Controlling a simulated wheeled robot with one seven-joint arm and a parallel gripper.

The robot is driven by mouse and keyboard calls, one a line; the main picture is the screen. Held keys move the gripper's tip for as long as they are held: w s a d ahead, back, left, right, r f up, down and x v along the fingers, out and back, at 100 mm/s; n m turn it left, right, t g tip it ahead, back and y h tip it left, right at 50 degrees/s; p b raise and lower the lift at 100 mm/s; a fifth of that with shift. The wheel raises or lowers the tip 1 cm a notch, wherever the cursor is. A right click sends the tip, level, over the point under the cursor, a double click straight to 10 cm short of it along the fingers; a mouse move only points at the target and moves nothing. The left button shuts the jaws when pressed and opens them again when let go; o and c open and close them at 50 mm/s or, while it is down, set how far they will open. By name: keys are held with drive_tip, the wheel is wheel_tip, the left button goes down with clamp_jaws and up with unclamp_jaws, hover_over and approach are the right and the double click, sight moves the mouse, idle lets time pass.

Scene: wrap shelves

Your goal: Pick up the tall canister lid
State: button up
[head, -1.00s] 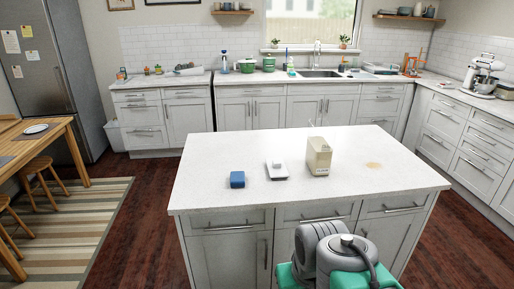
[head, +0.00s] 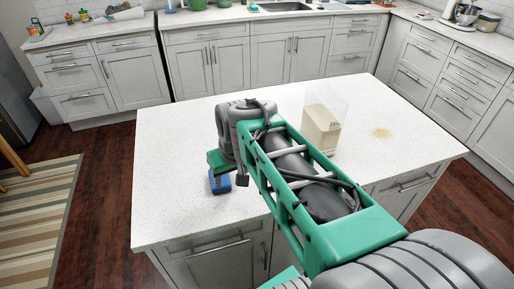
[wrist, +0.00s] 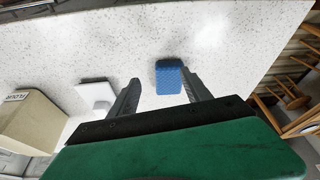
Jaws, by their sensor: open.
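The canister lid (wrist: 94,93) is a flat white square with a small knob. It lies on the island counter, left of my gripper in the wrist view. In the head view my arm hides it. The tall canister (head: 322,132) stands open on the counter, with clear upper walls and beige contents. The wrist view shows its side (wrist: 28,122) with a FLOUR label. My gripper (wrist: 161,78) is open and empty, with a blue sponge (wrist: 169,77) showing between and beyond its fingers. In the head view the sponge (head: 220,187) sits just below my gripper.
Stools (wrist: 290,95) stand beyond the counter edge in the wrist view. Back cabinets line the wall.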

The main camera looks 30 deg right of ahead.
drive_tip(key=o, duration=0.5)
drive_tip(key=w+d, duration=0.2)
drive_tip(key=d, duration=0.3)
drive_tip(key=w+d+m, duration=0.1)
drive_tip(key=w+d, duration=0.1)
drive_tip(key=d, duration=0.4)
drive_tip(key=w+d+m, duration=0.1)
drive_tip(key=w+d, duration=0.1)
drive_tip(key=d, duration=0.3)
drive_tip(key=shift+d+h, duration=0.25)
drive_tip(key=shift+h, duration=0.05)
drive_tip(key=shift+c, duration=0.2)
drive_tip(key=o, duration=0.4)
drive_tip(key=x, duration=0.5)
drive_tip(key=d+p+x, duration=0.1)
drive_tip(key=x, duration=0.1)
drive_tip(key=shift+w, duration=0.45)
drive_tip(key=shift+t, duration=0.3)
drive_tip(key=c, duration=1.5)
